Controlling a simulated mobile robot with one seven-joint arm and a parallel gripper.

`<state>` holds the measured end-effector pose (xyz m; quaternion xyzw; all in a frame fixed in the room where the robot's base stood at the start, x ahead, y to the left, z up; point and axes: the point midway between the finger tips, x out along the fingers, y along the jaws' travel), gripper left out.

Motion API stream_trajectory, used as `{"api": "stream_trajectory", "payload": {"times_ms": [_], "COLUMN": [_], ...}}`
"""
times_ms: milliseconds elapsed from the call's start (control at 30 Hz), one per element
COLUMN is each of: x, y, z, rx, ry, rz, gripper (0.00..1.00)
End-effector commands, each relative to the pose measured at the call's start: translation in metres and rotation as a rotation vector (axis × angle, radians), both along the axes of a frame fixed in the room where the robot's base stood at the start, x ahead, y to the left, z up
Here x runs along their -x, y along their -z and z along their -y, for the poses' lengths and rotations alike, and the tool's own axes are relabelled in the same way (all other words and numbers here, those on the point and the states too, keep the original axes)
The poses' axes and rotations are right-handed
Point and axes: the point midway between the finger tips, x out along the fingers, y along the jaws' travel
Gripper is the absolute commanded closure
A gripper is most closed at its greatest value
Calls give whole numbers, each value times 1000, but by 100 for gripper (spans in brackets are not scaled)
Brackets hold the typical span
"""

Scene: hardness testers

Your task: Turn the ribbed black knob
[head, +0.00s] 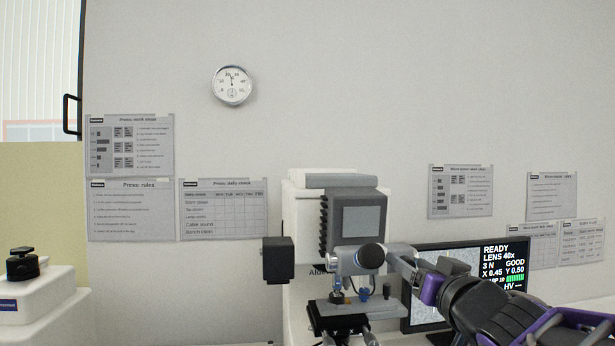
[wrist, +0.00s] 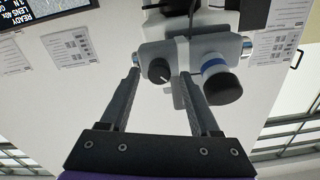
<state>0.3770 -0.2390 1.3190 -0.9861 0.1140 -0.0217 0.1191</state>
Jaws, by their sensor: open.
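My gripper (wrist: 161,74) is open, with one finger on each side of the knob in that view and nothing held. Whether the fingertips reach around the knob or stop short of it is unclear. In the head view my gripper (head: 398,262) comes in from the right toward the tester (head: 300,215), and I cannot make out this knob there.
A dark-ended cylinder (wrist: 222,88) with a blue ring sits close beside the right finger. Below the tester head is a small stage (head: 350,306). A monitor (head: 490,262) stands behind my arm. Another white machine with a black top knob (head: 22,264) is at far left.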

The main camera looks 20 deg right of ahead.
Motion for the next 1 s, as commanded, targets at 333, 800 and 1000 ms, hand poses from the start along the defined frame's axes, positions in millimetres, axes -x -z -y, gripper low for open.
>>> {"api": "stream_trajectory", "payload": {"times_ms": [333,800,1000], "x": [-5,-5,-5], "y": [4,5,6], "z": [2,1,1], "rx": [8,11,50], "ry": [7,6,6], "rz": [-21,-21,-30], "gripper": [59,100,100]}}
